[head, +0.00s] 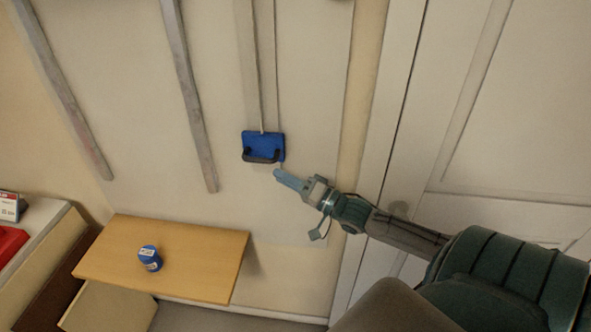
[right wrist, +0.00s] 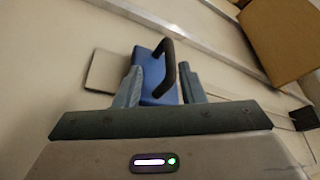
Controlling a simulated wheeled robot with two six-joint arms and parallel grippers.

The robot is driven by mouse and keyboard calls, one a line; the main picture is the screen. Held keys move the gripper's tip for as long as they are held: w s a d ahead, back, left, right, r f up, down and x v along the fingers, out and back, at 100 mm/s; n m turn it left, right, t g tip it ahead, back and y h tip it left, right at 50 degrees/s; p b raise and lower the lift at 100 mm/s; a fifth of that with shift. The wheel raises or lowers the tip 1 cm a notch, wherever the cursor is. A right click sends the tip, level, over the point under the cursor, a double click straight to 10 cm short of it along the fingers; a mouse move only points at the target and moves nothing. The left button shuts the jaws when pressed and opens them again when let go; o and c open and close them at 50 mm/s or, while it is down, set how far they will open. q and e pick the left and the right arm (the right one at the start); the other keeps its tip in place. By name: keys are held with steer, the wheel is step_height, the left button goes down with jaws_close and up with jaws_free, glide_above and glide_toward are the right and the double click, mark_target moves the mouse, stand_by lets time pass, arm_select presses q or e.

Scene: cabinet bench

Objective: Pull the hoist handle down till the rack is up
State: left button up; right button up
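The hoist handle is a blue block (head: 265,140) with a black grip bar (head: 262,157), hanging on thin cords against the wall in the head view. My right gripper (head: 283,177) is just below and to the right of it. In the right wrist view my right gripper (right wrist: 158,76) is open, its fingers apart. The blue block (right wrist: 150,72) and the black bar (right wrist: 171,68) show between the fingers; I cannot tell whether they touch. A wooden board (head: 205,262), perhaps the rack, is low at the left. My left gripper is not in view.
A blue can (head: 150,258) stands on the wooden board. Two grey rails (head: 190,100) run along the wall. A white door (head: 520,110) is at the right. A counter with a red item (head: 10,243) is at the far left.

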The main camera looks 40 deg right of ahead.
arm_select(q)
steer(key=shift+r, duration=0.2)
arm_select(e)
steer(key=shift+v, duration=1.4)
